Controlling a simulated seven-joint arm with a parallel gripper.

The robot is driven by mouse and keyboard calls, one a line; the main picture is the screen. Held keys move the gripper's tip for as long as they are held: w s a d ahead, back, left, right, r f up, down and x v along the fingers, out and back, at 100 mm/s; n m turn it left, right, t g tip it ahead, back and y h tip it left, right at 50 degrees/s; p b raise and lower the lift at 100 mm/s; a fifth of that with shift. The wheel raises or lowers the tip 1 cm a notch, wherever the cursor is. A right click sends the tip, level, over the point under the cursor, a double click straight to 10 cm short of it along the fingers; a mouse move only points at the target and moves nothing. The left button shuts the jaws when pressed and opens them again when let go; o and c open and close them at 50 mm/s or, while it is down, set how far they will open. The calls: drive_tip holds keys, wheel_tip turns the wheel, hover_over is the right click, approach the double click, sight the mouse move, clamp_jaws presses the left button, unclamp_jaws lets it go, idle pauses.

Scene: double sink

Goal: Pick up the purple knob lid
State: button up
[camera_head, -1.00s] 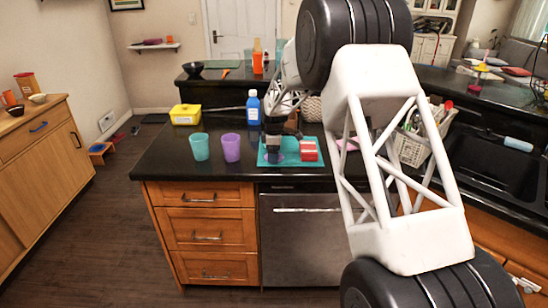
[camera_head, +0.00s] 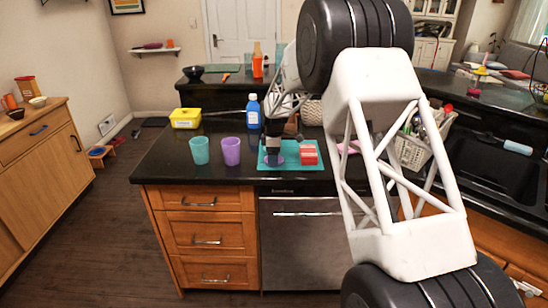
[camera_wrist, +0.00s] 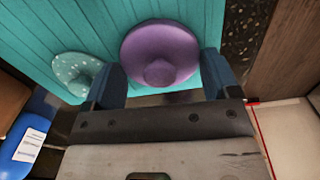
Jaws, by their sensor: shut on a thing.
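The purple knob lid (camera_wrist: 155,40) is a round disc with a knob. In the wrist view it is between the two blue fingers of my gripper (camera_wrist: 162,76), which is shut on its knob. In the head view the purple lid (camera_head: 275,160) shows low at the left part of the teal board (camera_head: 290,166), under my gripper (camera_head: 272,150). Whether the lid touches the board cannot be told. The arm hides part of the area behind it.
A speckled teal lid (camera_wrist: 75,72) lies beside the purple one. A teal cup (camera_head: 199,150), a purple cup (camera_head: 231,151) and a blue bottle (camera_head: 253,112) stand to the left. The sink (camera_head: 490,160) is at right.

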drive_tip(key=shift+r, duration=0.45)
wheel_tip(320, 180, up, 2)
drive_tip(key=shift+r, duration=0.1)
drive_tip(key=s+d+r, duration=0.1)
drive_tip(key=s+d, duration=0.2)
drive_tip(key=s, duration=1.2)
drive_tip(key=shift+s, duration=0.35)
drive_tip(key=shift+w+r, duration=0.1)
drive_tip(key=shift+r, duration=0.05)
drive_tip(key=w+a+r, duration=0.5)
drive_tip(key=w+a, duration=0.2)
drive_tip(key=a, duration=0.3)
drive_tip(key=w+a+r+n, duration=0.1)
drive_tip(key=w+a+r, duration=0.5)
drive_tip(key=w+a, duration=0.2)
drive_tip(key=shift+w+a, duration=0.3)
drive_tip(key=shift+a, duration=0.6)
drive_tip(key=shift+f, duration=0.25)
drive_tip(key=shift+f, duration=3)
